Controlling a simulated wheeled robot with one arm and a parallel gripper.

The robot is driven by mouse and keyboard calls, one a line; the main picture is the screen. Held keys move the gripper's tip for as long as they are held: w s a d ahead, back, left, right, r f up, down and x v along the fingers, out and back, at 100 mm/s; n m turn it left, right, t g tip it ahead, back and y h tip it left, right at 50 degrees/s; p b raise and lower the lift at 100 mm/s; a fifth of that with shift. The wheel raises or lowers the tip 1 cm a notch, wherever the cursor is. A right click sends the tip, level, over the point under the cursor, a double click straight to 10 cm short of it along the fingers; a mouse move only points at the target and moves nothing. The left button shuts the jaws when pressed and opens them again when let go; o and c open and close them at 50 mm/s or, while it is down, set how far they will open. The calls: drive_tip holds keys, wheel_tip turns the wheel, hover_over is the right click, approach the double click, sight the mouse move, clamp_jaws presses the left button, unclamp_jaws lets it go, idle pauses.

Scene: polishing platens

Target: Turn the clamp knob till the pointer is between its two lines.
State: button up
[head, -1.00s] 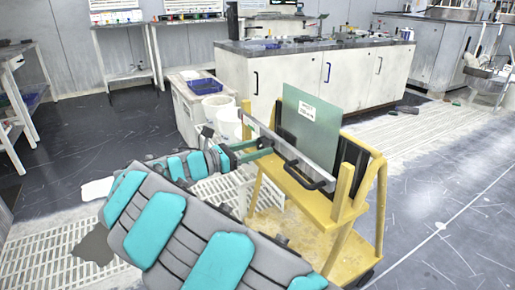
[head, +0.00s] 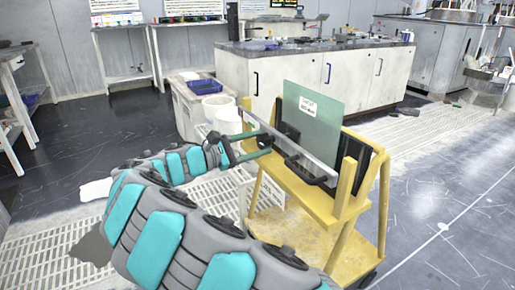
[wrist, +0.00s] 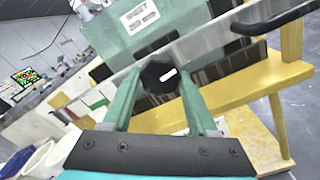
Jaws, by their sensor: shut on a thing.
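The clamp knob (wrist: 152,80) is black and faceted, with a short white mark on its face. It sits on a grey metal bar (wrist: 221,38); the bar also shows in the head view (head: 300,153). My gripper (wrist: 160,76) has its two green fingers on either side of the knob, shut on it.
The bar is on a yellow wooden stand (head: 345,210) holding a labelled green sheet (head: 318,118). A black handle (head: 305,172) juts out right of my gripper. White buckets (head: 228,121) stand behind the stand. Open floor lies to the right.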

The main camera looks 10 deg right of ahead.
drive_tip(key=shift+m+b, duration=0.6)
drive_tip(key=shift+m, duration=0.6)
drive_tip(key=o, duration=1.4)
drive_tip(key=shift+c, duration=0.2)
drive_tip(key=shift+a, duration=0.15)
drive_tip(key=v, duration=0.7)
drive_tip(key=shift+a, duration=0.25)
drive_tip(key=shift+s+d, duration=0.1)
drive_tip(key=shift+s, duration=0.05)
